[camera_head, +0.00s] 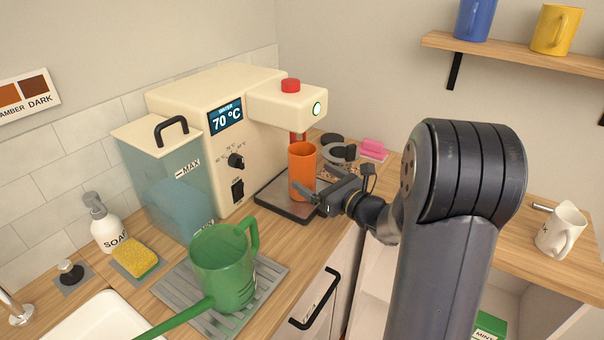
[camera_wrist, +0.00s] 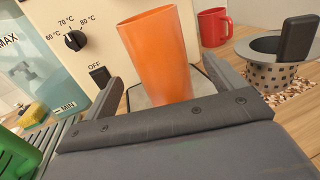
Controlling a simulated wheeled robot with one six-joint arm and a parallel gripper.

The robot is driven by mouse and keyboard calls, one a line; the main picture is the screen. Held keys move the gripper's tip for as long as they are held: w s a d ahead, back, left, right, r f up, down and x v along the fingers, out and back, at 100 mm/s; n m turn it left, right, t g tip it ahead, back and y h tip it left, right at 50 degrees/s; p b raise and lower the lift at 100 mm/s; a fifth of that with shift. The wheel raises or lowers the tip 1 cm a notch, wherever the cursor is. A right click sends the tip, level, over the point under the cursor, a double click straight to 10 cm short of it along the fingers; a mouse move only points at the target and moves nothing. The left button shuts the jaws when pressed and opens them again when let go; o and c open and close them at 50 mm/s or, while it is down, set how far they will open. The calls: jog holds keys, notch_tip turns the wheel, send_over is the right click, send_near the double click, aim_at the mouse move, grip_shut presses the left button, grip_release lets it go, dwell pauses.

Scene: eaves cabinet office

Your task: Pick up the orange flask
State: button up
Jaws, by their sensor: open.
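The orange flask (camera_head: 302,170) looks like a plain tapered cup. It stands upright on the drip tray (camera_head: 287,207) of a cream water dispenser, below its spout. In the wrist view the flask (camera_wrist: 157,55) rises just beyond my gripper, between the two fingers; its lower end is partly hidden by the gripper body. My gripper (camera_head: 312,189) is open, with its fingers reaching to either side of the flask near its lower part. I cannot tell whether either finger touches it.
The dispenser (camera_head: 223,92) stands behind, its blue tank (camera_head: 165,185) at left. A green watering can (camera_head: 222,268) sits on a ridged mat in front. A red mug (camera_wrist: 213,27) and a woven-sided container (camera_wrist: 272,73) are right of the flask. A white mug (camera_head: 561,230) is farther right.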

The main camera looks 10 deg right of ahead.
jog(key=p+x, duration=0.1)
jog(key=x, duration=0.4)
jog(key=shift+w+f, duration=0.1)
jog(key=shift+w, duration=0.1)
jog(key=c, duration=1.3)
jog(key=shift+r, duration=0.9)
notch_tip(320, 180, up, 2)
jog(key=shift+s+d+r, duration=0.1)
jog(key=shift+s, duration=0.05)
jog(key=b, duration=0.1)
send_near(313, 162)
jog(key=shift+s+d, duration=0.6)
jog(key=shift+s, duration=4.55)
